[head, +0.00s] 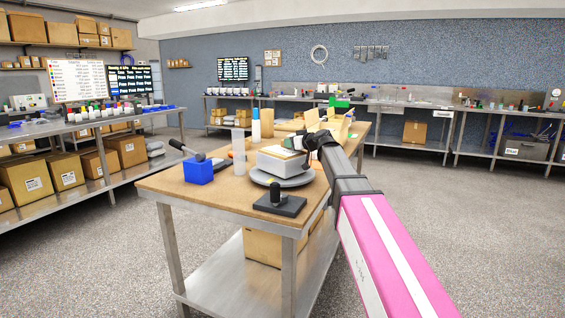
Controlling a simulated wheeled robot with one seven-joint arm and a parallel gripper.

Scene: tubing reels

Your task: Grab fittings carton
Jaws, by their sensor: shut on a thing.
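The fittings carton appears to be the small white box with a tan top (280,161) on the wooden-topped table. It is at or just above a round grey plate (293,181); I cannot tell whether they touch. My gripper (313,144) reaches in from the right and is shut at the carton's back right edge. The dark jaws are small in the picture, and my arm hides the table behind them.
The table (165,183) also holds a blue block (198,171) with a dark-handled tool, a black stand (279,204), a clear cylinder (239,157) and a blue-capped bottle (256,128). Open tan boxes (312,119) stand behind. Floor is clear at right.

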